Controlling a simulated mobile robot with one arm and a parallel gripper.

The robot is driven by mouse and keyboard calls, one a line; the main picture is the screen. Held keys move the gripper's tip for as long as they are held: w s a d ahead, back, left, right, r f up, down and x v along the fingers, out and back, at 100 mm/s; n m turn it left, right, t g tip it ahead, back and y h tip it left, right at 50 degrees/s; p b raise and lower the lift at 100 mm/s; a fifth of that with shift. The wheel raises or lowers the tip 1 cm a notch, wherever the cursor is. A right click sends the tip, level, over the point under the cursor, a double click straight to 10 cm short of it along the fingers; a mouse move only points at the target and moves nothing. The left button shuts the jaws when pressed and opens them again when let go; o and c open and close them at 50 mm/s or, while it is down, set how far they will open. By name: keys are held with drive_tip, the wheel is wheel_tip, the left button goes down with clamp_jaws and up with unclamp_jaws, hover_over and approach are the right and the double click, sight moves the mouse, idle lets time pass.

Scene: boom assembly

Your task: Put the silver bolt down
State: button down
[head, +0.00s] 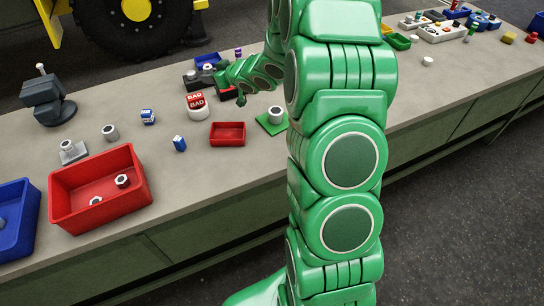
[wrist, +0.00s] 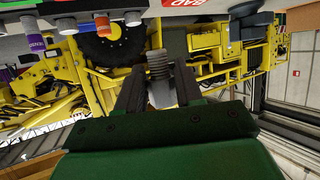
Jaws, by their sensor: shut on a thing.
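My gripper (wrist: 159,84) shows in the wrist view with its two dark fingers closed around a grey threaded bolt, the silver bolt (wrist: 158,64). In the head view my green arm reaches over the back of the bench, left of centre. The bolt cannot be made out there, and its height above the bench is unclear.

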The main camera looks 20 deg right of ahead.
drive_tip(key=s+d+f+n+g+y, duration=0.1)
drive_tip(key=s+d+f, duration=0.1)
drive_tip(key=s+d, duration=0.35)
drive_tip(key=s+d+f+n+y, duration=0.1)
drive_tip(key=s+d+f, duration=0.15)
drive_tip(key=s, duration=0.55)
drive_tip(key=n+g+y, duration=0.1)
hover_over(277, 158)
drive_tip(key=f, duration=0.1)
drive_tip(key=shift+a+f, duration=0.1)
drive_tip(key=shift+f, duration=3.9)
drive_tip(key=shift+f, duration=0.15)
drive_tip(key=c, duration=0.7)
unclamp_jaws()
drive_tip(key=shift+c, duration=0.2)
drive_tip(key=shift+r, duration=0.25)
drive_tip(key=v, duration=1.2)
